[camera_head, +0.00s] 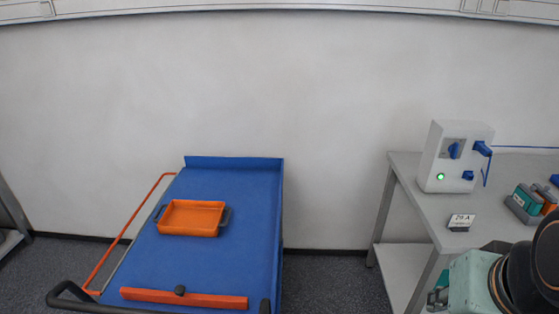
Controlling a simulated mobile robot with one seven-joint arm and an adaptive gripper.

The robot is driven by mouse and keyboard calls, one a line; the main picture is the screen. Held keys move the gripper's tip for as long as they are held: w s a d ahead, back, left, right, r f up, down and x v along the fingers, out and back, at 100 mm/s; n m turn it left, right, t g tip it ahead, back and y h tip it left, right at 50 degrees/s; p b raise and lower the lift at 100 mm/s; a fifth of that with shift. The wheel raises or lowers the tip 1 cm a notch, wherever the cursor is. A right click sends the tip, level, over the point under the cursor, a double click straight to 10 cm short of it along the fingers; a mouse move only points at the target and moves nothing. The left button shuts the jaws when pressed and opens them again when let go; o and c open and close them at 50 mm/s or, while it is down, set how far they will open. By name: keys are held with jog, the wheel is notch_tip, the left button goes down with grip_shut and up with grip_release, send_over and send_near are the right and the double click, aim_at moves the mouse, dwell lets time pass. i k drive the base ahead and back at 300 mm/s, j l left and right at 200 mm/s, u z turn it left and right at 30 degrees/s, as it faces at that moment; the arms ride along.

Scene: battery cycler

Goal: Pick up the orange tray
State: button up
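The orange tray (191,218) is shallow and rectangular, with a dark handle at each short end. It lies flat on the blue top of a cart (200,262), left of centre in the head view, and looks empty. Parts of my arm show at the lower right edge, well to the right of the tray and apart from it. My gripper's fingers cannot be made out in this view.
The cart has a raised back edge, an orange side rail (127,234), an orange front bar (184,298) and black handles. A grey table (407,183) at right holds a white device (437,178), a small sign (461,222) and battery-like blocks (524,204). Floor shows between cart and table.

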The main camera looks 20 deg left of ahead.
aim_at(181, 218)
jog(key=i+u, duration=0.15)
jog(key=u, duration=0.25)
jog(key=i+l+u, duration=0.1)
jog(key=u, duration=0.25)
jog(key=i+l+u, duration=0.1)
jog(key=u, duration=0.3)
jog(key=i+l+u, duration=0.2)
jog(key=u, duration=0.2)
jog(key=i+l+u, duration=0.15)
jog(key=l+u, duration=0.3)
jog(key=j, duration=0.1)
